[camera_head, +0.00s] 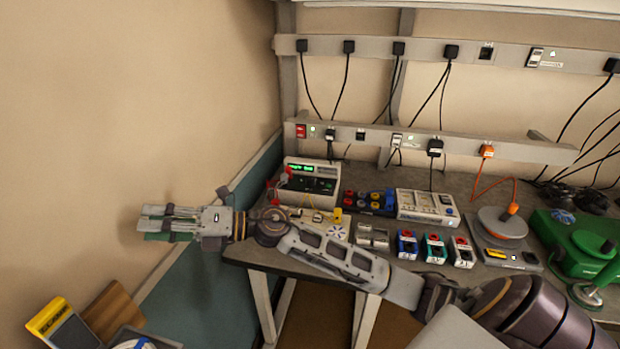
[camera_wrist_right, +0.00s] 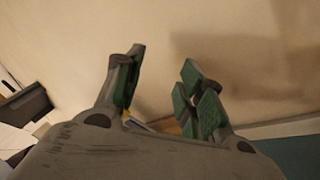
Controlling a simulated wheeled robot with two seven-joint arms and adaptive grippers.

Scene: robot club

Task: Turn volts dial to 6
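A bench power supply (camera_head: 309,182) with a lit green display stands at the back left of the workbench. Its front is small in the head view, so I cannot make out a volts dial, its marks or its setting. My right arm reaches left across the bench. My right gripper (camera_head: 148,222) is beyond the bench's left edge, to the left of the power supply and apart from it. In the wrist view the right gripper (camera_wrist_right: 163,75) has its green-padded fingers spread, with nothing between them. My left gripper is not in view.
A low panel (camera_head: 328,233) with small parts sits at the bench's front left, partly behind my arm. To the right are a white instrument (camera_head: 428,208), several coloured modules (camera_head: 435,248) and a green machine (camera_head: 568,240). A yellow-topped item (camera_head: 48,316) is at lower left. Cables hang from the wall rails.

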